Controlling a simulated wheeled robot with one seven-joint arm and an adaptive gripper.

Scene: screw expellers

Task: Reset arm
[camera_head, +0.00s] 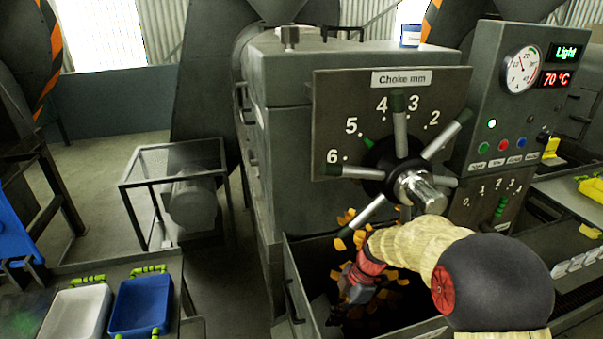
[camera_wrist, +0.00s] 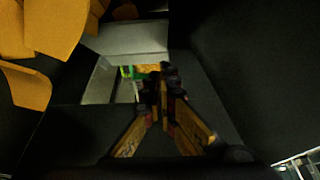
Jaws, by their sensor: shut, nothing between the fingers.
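My arm (camera_head: 420,246), in a beige sleeve with a black joint cover, reaches in from the lower right of the head view. My gripper (camera_head: 338,312) points down into the dark collecting trough below the choke wheel, among orange-brown pieces (camera_head: 393,278). In the wrist view its fingers (camera_wrist: 162,78) come together at the tips with nothing between them. The choke wheel (camera_head: 398,165), with green-tipped spokes, stands just above my arm in front of the dial plate (camera_head: 330,100). Whether my gripper touches the trough is unclear.
The trough's wall (camera_head: 300,285) lies close to my gripper. A control panel (camera_head: 490,95) with a gauge reads 70 °C. Large orange pieces (camera_wrist: 40,40) are close to the wrist camera. White (camera_head: 78,312) and blue (camera_head: 142,303) trays stand lower left.

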